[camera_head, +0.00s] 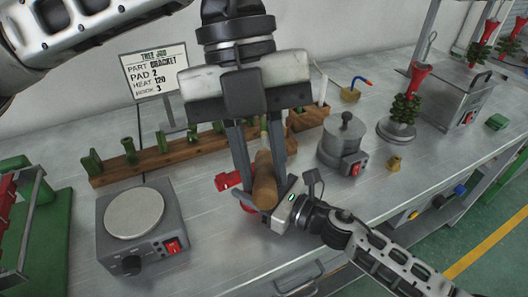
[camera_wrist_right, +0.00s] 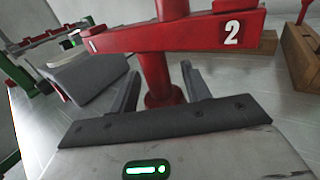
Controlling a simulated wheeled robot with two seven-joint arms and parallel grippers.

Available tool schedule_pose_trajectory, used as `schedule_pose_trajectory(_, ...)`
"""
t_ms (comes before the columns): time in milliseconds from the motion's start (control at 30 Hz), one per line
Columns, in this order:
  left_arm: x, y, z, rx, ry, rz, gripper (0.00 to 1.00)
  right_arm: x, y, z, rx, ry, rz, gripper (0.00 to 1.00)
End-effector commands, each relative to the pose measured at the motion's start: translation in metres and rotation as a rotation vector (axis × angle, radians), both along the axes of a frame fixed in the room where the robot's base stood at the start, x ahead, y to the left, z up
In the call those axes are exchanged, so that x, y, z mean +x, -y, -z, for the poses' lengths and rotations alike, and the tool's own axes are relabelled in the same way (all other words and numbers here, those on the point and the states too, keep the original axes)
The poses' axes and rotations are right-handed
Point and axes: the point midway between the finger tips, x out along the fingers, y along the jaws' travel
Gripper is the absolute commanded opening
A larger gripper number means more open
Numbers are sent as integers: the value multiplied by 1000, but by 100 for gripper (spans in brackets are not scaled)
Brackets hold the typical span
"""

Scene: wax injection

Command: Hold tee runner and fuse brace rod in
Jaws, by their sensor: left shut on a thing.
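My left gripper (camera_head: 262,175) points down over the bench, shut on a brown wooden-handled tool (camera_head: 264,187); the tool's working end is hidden. The red tee runner (camera_head: 228,181) is mostly covered by that gripper in the head view. In the right wrist view the tee runner (camera_wrist_right: 185,37) shows a crossbar marked 1 and 2 on an upright post. My right gripper (camera_wrist_right: 158,78) has one finger on each side of the post, with narrow gaps showing, so it looks open. I cannot pick out a brace rod.
A wooden rack (camera_head: 150,163) with green pieces runs behind. A hotplate (camera_head: 135,213) stands left, a lidded metal pot (camera_head: 343,143) right. A sign reads bracket, pad 2. Bench between hotplate and grippers is clear.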

Motion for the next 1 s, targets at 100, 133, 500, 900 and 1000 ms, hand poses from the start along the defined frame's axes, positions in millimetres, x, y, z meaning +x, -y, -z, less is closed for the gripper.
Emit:
schedule_pose_trajectory(100,0,0,0,0,0,0,0,0,0,0,0,0,0,47)
schedule_pose_trajectory(133,0,0,0,0,0,0,0,0,0,0,0,0,0,47)
schedule_pose_trajectory(500,0,0,0,0,0,0,0,-32,44,1,-3,-3,0,47)
schedule_pose_trajectory(900,0,0,0,0,0,0,0,-66,96,0,0,-1,1,47)
schedule_pose_trajectory(1000,0,0,0,-1,0,0,0,-69,98,0,0,0,-1,47)
